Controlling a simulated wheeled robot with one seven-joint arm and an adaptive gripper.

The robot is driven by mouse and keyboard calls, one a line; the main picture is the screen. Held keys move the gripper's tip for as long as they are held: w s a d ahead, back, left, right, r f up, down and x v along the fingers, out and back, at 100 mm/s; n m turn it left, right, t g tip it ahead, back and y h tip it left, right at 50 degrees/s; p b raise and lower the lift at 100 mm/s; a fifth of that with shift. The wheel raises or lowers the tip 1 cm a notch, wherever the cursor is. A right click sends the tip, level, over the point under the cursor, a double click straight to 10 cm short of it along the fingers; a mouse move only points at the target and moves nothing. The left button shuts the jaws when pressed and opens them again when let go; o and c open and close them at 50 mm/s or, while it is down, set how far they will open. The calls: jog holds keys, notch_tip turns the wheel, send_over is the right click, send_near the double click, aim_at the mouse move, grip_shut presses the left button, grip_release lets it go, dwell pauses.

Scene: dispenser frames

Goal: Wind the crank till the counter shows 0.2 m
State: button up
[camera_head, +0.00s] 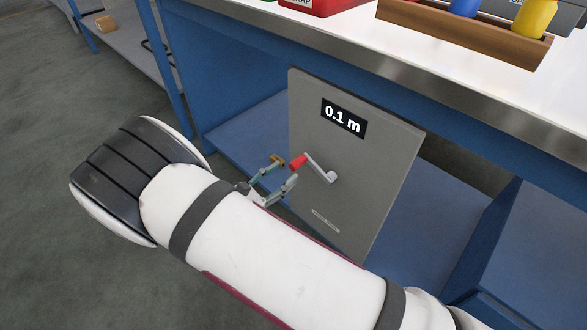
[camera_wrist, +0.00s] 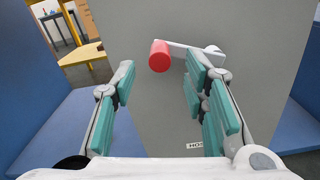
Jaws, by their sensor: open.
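The grey dispenser panel (camera_head: 355,120) stands upright at the front of the blue bench, and its counter (camera_head: 343,117) reads 0.1 m. The crank (camera_head: 322,170) has a light grey arm and a red knob (camera_head: 298,161) at its left end; the arm runs from the hub up and left to the knob. In the wrist view the red knob (camera_wrist: 160,56) shows ahead, between and just beyond the fingers. My gripper (camera_wrist: 157,72) is open, with teal finger pads on both sides, and holds nothing. In the head view my gripper (camera_head: 281,170) is close to the knob.
The white bench top (camera_head: 480,75) lies above the panel, with a red bin (camera_head: 318,6) and a wooden tray (camera_head: 460,33) holding bottles. A blue shelf (camera_head: 235,150) lies behind the panel. Grey floor (camera_head: 60,100) is open at the left.

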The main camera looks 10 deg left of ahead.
aim_at(291, 168)
jog(key=shift+b+x, duration=0.55)
jog(key=shift+x, duration=2)
grip_shut()
